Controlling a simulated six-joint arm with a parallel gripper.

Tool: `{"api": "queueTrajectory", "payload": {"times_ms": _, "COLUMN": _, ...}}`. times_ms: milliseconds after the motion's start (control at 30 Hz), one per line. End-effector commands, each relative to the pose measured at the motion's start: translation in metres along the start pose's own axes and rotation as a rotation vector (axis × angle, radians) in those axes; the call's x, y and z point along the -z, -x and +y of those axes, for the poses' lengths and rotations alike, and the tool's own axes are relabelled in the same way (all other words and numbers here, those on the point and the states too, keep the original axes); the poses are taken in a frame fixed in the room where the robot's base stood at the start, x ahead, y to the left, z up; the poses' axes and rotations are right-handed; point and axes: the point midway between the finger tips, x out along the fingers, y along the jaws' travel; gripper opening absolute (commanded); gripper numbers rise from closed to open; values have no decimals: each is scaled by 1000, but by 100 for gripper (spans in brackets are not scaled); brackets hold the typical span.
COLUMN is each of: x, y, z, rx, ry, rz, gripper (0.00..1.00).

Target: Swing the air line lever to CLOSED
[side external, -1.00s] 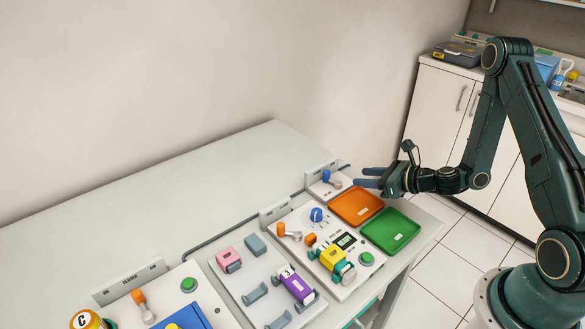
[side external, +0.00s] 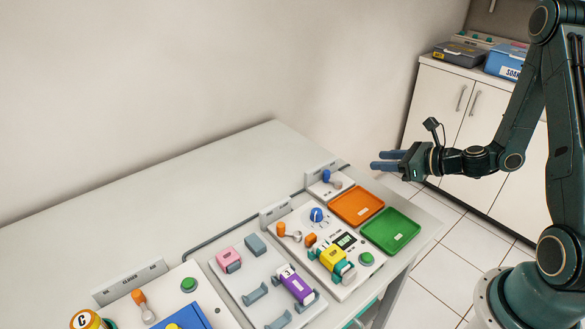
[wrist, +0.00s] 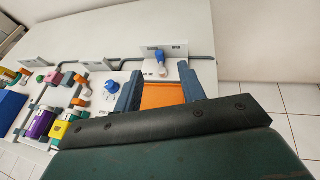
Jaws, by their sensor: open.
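A lever with a blue knob (side external: 326,176) stands on a small white plate (side external: 322,190) at the far right end of the bench, before an upright label plate whose text I cannot read. In the wrist view this blue lever (wrist: 160,58) shows ahead, just beyond the fingertips. An orange-knobbed lever (side external: 282,230) stands on the middle panel, and another orange-knobbed lever (side external: 139,297) is at the near left.
An orange tray (side external: 357,192) and a green tray (side external: 391,222) lie beside the plates. The middle panel carries a blue dial (side external: 316,214), a yellow block (side external: 333,258) and a green button (side external: 366,258). A purple block (side external: 294,284) sits nearer. The bench's left back is clear.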

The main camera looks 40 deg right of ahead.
Motion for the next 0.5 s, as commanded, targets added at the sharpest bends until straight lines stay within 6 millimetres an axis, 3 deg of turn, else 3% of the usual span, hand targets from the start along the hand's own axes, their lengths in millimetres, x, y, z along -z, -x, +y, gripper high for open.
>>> {"api": "queueTrajectory", "payload": {"times_ms": 500, "x": -40, "y": 16, "z": 0, "rx": 1, "ry": 4, "rz": -2, "gripper": 40}}
